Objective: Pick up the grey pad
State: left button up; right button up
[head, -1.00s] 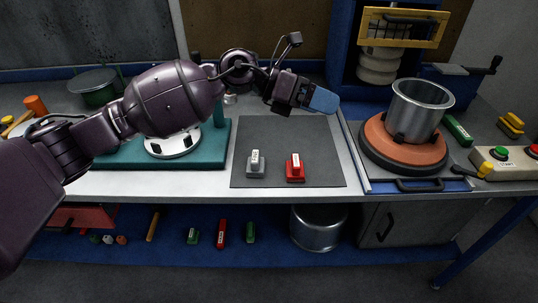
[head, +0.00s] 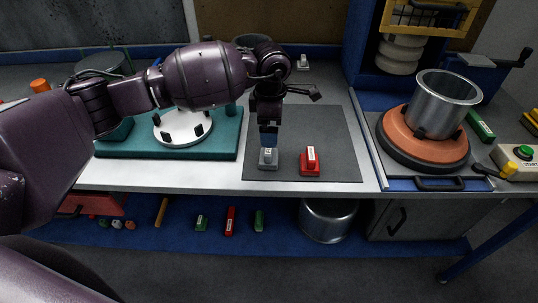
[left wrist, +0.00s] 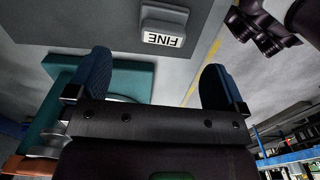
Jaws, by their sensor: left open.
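The grey pad (head: 268,158) stands on the dark grey mat (head: 335,130) near its front left. In the left wrist view the grey pad (left wrist: 164,28) shows a white label reading "FINE", ahead of the fingertips and between their lines. My left gripper (head: 268,138) points down right above the pad, and the fingers hide part of its top. In the left wrist view the gripper (left wrist: 155,75) is open with its two blue fingers wide apart and nothing between them.
A red pad (head: 310,161) stands on the mat just right of the grey one. A teal fixture (head: 225,145) with a white disc is to the left. A metal pot (head: 443,103) sits on an orange turntable (head: 422,148) at right.

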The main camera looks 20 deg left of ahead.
aim_at(268, 151)
pick_arm(q)
notch_tip(268, 151, down, 3)
jog(key=shift+f, duration=0.15)
jog(key=shift+s+a+f+p, duration=0.1)
jog(key=shift+s+f+p, duration=0.1)
jog(key=shift+f, duration=1.15)
jog(key=shift+s+a+f+p, duration=0.1)
jog(key=shift+f+p, duration=0.05)
jog(key=shift+f, duration=1.15)
jog(key=c, duration=1)
jog(key=shift+r, duration=0.5)
jog(key=shift+c, duration=0.2)
notch_tip(268, 151, up, 19)
jog(key=shift+b, duration=0.3)
